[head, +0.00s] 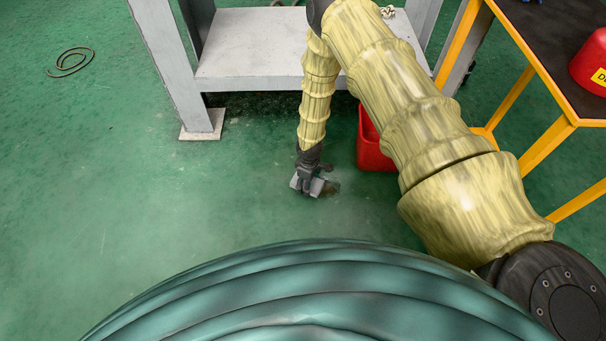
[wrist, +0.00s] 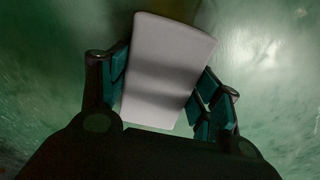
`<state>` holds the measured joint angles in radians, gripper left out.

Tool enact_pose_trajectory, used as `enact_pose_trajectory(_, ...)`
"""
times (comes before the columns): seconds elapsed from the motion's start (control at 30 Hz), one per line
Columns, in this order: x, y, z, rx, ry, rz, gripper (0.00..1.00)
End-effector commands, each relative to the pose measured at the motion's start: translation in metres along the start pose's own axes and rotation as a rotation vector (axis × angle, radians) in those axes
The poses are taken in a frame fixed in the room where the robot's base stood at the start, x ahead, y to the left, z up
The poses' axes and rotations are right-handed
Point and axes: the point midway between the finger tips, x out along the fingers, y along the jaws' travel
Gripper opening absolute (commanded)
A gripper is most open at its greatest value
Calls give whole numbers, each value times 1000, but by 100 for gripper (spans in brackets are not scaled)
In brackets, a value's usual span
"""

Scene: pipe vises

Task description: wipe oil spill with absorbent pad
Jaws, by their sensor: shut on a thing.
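A grey absorbent pad (wrist: 163,75) is held between the two fingers of my gripper (wrist: 163,90) in the wrist view. In the head view my gripper (head: 312,178) points down at the green floor, shut on the pad (head: 303,184). The pad is low, at or very near the floor; I cannot tell if it touches. A dark brownish oil spill (head: 331,188) shows on the floor just right of the pad. In the wrist view a dark patch lies beyond the pad's far edge, partly hidden by it.
A red bin (head: 372,145) stands on the floor close to the right of my gripper, partly behind my arm. A grey bench (head: 250,55) is behind, its leg and foot plate to the left. A yellow-framed table (head: 550,60) is at the right. The left floor is clear except a thin coil (head: 70,61).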

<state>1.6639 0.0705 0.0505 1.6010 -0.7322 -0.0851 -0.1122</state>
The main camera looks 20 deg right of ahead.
Motion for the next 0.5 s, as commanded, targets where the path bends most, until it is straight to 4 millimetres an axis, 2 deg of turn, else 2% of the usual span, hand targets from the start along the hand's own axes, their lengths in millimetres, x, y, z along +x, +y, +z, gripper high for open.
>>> enact_pose_trajectory(0.13,2,-8,-7,3,-1,-1,41)
enact_pose_trajectory(0.23,-21,-5,-7,5,2,2,41)
enact_pose_trajectory(0.5,-44,-7,-6,4,0,0,41)
